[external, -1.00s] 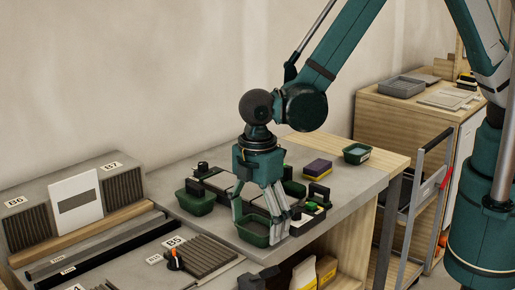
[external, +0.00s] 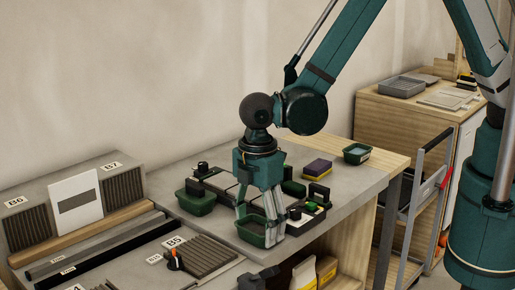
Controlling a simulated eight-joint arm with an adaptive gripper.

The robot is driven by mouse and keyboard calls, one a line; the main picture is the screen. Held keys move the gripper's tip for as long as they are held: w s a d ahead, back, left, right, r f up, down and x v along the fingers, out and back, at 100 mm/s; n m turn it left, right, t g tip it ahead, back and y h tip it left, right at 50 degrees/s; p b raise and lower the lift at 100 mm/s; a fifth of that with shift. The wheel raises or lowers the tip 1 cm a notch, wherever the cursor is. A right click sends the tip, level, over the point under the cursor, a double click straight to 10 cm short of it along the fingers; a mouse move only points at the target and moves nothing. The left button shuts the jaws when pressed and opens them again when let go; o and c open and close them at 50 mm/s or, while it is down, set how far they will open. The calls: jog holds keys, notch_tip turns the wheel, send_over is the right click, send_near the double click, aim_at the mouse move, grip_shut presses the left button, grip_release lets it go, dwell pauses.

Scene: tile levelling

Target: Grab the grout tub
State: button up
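Several small green tubs are in the external view. One green tub (external: 254,236) stands at the front edge of the grey bench, directly under my gripper (external: 258,218). My gripper points straight down, with its pale fingers at both sides of this tub, and looks shut on it. The tub still appears to rest on the bench. Its inside is partly hidden by the fingers. A second green tub (external: 195,205) stands to the left, and a third with pale blue contents (external: 357,154) stands at the back right. No readable label shows which is the grout tub.
A dark tray-like frame (external: 218,181) with black knobs lies just behind. A purple and yellow sponge (external: 317,168) and a dark green block (external: 293,188) are close by on the right. Ribbed tiles (external: 208,252) lie front left. A trolley (external: 420,190) stands right of the bench.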

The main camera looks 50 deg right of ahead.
jog(key=shift+r, duration=0.15)
notch_tip(320, 180, up, 10)
dwell(1.0)
